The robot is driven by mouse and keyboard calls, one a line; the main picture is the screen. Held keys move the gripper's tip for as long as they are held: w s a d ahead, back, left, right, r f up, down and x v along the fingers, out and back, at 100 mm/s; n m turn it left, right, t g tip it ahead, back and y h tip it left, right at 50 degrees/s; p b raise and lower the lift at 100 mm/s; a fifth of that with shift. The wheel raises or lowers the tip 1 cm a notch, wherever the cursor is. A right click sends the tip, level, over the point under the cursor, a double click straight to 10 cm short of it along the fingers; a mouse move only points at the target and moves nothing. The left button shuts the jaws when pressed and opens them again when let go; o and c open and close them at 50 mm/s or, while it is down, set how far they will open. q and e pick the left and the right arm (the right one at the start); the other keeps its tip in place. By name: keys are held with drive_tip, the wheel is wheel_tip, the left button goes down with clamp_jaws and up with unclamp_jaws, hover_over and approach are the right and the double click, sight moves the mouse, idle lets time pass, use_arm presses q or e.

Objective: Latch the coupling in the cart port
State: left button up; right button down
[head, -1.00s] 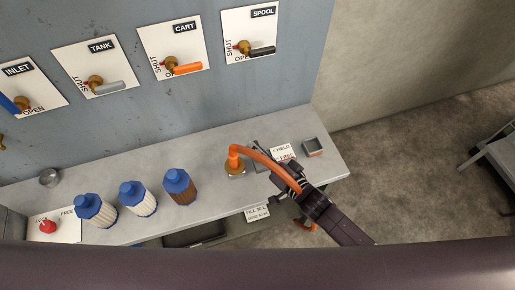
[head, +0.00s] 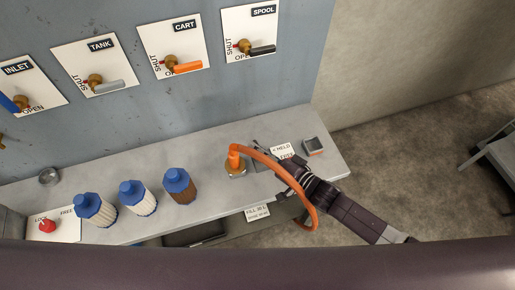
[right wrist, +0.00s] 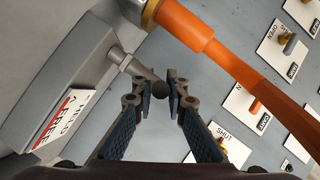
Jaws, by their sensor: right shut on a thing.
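The orange coupling (head: 234,160) stands upright in the brass port (head: 236,172) on the bench. Its orange hose (head: 313,205) arches right and hangs over my right arm. In the right wrist view the brass collar (right wrist: 150,14) and orange sleeve (right wrist: 188,24) show at the top. Beside the port, a grey lever (right wrist: 128,63) ends in a dark ball knob (right wrist: 159,88). My right gripper (right wrist: 160,92) is shut on that knob; it also shows in the head view (head: 272,153), right of the coupling. A HELD/FREE plate (head: 282,150) is close by. My left gripper is not in view.
Several blue-capped bottles (head: 179,186) and a red knob (head: 47,226) stand to the left. The wall holds valve plates, including CART with an orange handle (head: 187,67). The bench (head: 205,158) behind the bottles is clear.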

drive_tip(key=shift+w+d+f+n+g+y+b, duration=0.15)
drive_tip(key=shift+n+g+y+b, duration=0.2)
drive_tip(key=shift+n+g+y, duration=0.35)
drive_tip(key=n+g+y+b, duration=0.1)
drive_tip(key=n+g, duration=0.1)
drive_tip(key=shift+g+b, duration=0.3)
drive_tip(key=shift+b, duration=0.1)
drive_tip(key=n+g+y+b, duration=0.1)
drive_tip(key=n+g+b, duration=0.2)
drive_tip(key=g+b, duration=0.2)
drive_tip(key=n+g+y+b, duration=0.1)
drive_tip(key=n+g+b, duration=0.3)
drive_tip(key=b, duration=0.1)
drive_tip(key=shift+f+n+g+b, duration=0.15)
drive_tip(key=shift+n+g+b, duration=0.15)
drive_tip(key=shift+g+b, duration=0.1)
drive_tip(key=shift+s+r+n+g+b, duration=0.2)
drive_tip(key=shift+n+g+b, duration=0.35)
drive_tip(key=shift+b, duration=0.2)
drive_tip(key=c, duration=2.2)
unclamp_jaws()
drive_tip(key=shift+r, duration=0.1)
drive_tip(key=v, duration=1.2)
drive_tip(key=shift+r, duration=0.15)
